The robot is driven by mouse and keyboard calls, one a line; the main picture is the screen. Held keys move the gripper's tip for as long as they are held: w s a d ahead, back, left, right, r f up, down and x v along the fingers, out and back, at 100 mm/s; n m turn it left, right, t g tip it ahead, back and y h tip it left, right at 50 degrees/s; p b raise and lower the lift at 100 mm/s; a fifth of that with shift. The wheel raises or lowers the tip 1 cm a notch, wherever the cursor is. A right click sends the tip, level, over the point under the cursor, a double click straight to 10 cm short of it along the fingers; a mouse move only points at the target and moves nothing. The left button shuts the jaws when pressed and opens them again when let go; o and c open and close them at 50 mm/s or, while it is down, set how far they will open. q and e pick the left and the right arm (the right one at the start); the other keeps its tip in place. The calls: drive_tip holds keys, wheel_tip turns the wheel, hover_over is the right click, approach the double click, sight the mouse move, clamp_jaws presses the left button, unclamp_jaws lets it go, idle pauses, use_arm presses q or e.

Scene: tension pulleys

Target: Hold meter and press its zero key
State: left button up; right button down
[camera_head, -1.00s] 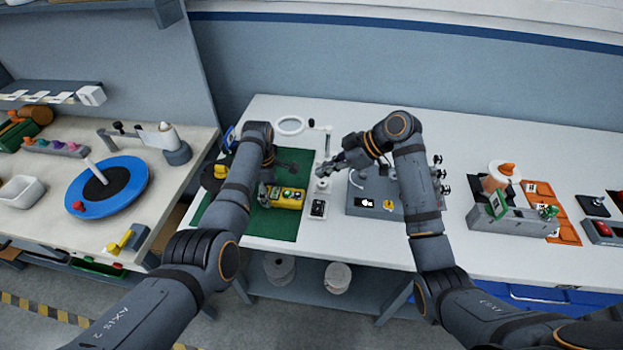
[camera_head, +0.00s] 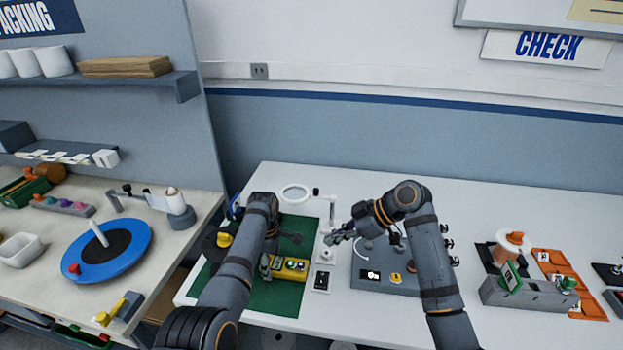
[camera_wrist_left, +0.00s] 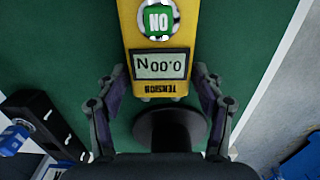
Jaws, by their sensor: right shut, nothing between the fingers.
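The yellow meter (camera_head: 290,268) lies on the green mat (camera_head: 270,298). In the left wrist view the meter (camera_wrist_left: 160,88) appears upside down, with a display reading 00.0 N, a TENSION label and a green ON key (camera_wrist_left: 157,18). I cannot make out a key marked zero. My left gripper (camera_wrist_left: 160,75) is open, one finger on each side of the meter's display end, with small gaps visible. In the head view the left arm partly hides that area. My right gripper (camera_head: 331,239) is shut and empty, above the table to the right of the mat.
A ring-shaped stand (camera_head: 295,193) is behind. A grey fixture (camera_head: 525,294) and orange trays stand further right.

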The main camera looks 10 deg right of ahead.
use_arm(q)
drive_tip(key=shift+o, duration=0.8)
drive_tip(key=shift+w, duration=0.15)
drive_tip(key=shift+r, duration=0.15)
